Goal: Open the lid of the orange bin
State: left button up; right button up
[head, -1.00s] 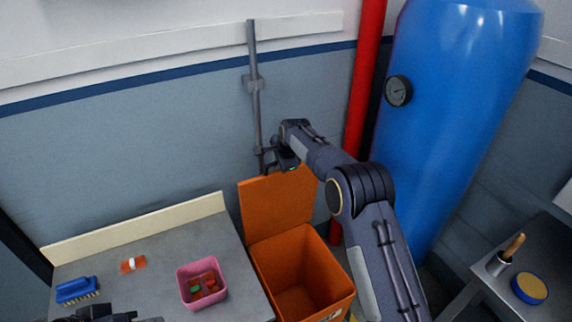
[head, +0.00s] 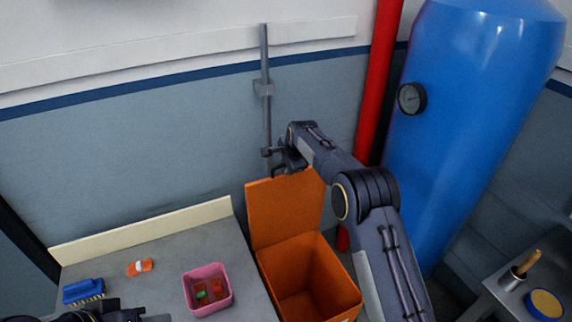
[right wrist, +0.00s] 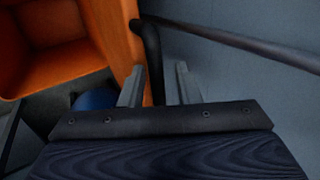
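The orange bin (head: 346,278) stands to the right of the left worktable. Its lid (head: 283,210) is raised and stands near upright at the back of the bin, so the inside shows. My right gripper (head: 273,163) is at the lid's top edge, close to the wall. In the right wrist view the right gripper (right wrist: 160,82) has its two grey fingers apart, with a dark curved bar (right wrist: 151,50) between them, beside the orange lid (right wrist: 112,28). A gap shows at the right finger. My left gripper is partly seen at the bottom left edge; its fingers are unclear.
The left worktable (head: 150,265) holds a pink container (head: 208,308) with small items, a blue brush (head: 83,290) and an orange-and-white item (head: 140,267). A grey wall pipe (head: 266,120) runs behind my right gripper. A red pipe (head: 377,80) and blue tank (head: 480,110) stand right.

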jog(key=shift+s, duration=0.1)
jog(key=b+v, duration=0.2)
jog(key=v, duration=0.5)
jog(key=shift+r, duration=0.4)
jog(key=shift+s, duration=0.1)
